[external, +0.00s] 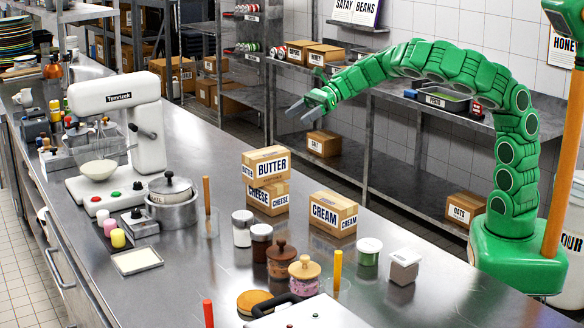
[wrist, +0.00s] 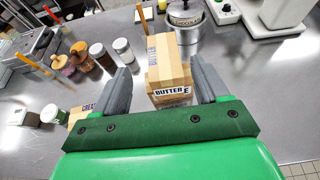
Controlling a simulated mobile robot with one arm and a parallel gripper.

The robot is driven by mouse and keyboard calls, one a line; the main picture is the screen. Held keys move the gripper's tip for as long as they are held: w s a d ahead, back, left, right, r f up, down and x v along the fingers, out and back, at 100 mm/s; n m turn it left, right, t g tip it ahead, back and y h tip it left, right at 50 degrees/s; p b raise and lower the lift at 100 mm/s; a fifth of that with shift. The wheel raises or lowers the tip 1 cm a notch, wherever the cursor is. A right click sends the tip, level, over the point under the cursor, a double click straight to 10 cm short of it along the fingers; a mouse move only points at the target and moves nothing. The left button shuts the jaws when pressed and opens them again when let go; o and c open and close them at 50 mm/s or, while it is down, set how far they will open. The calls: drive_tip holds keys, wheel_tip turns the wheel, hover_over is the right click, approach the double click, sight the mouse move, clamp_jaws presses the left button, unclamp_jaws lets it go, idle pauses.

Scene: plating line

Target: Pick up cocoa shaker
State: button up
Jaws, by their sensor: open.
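The likely cocoa shaker, a small jar with dark brown contents and a pale lid (external: 261,245), stands upright on the steel counter. A similar jar with white contents (external: 242,232) stands just left of it. In the wrist view the brown jar (wrist: 104,62) is left of the left finger's tip, beside the white one (wrist: 124,52). No label is readable on either. My gripper (external: 299,110) is open and empty, raised beyond the counter's far side, well apart from the jars. In the wrist view its fingers (wrist: 160,66) frame the butter box (wrist: 170,75) from behind, with nothing held.
Two wooden-topped jars (external: 281,262) (external: 304,279) stand close to the brown jar. A pot (external: 171,208) and a mixer (external: 125,120) are left.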

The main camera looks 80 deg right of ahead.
drive_tip(key=a, duration=3.6)
approach(256, 241)
drive_tip(key=shift+w+f+n+g, duration=0.15)
drive_tip(key=shift+w+n+g, duration=0.15)
drive_tip(key=shift+w, duration=0.7)
drive_tip(key=shift+f, duration=0.45)
drive_tip(key=shift+w+a+f+y, duration=0.3)
drive_tip(key=shift+w+a+f, duration=0.1)
drive_tip(key=shift+w+a, duration=0.35)
drive_tip(key=shift+w+a+f, duration=0.65)
drive_tip(key=shift+a+f, duration=0.05)
drive_tip(key=shift+x, duration=1.6)
drive_tip(key=shift+d, duration=0.1)
drive_tip(key=c, duration=0.8)
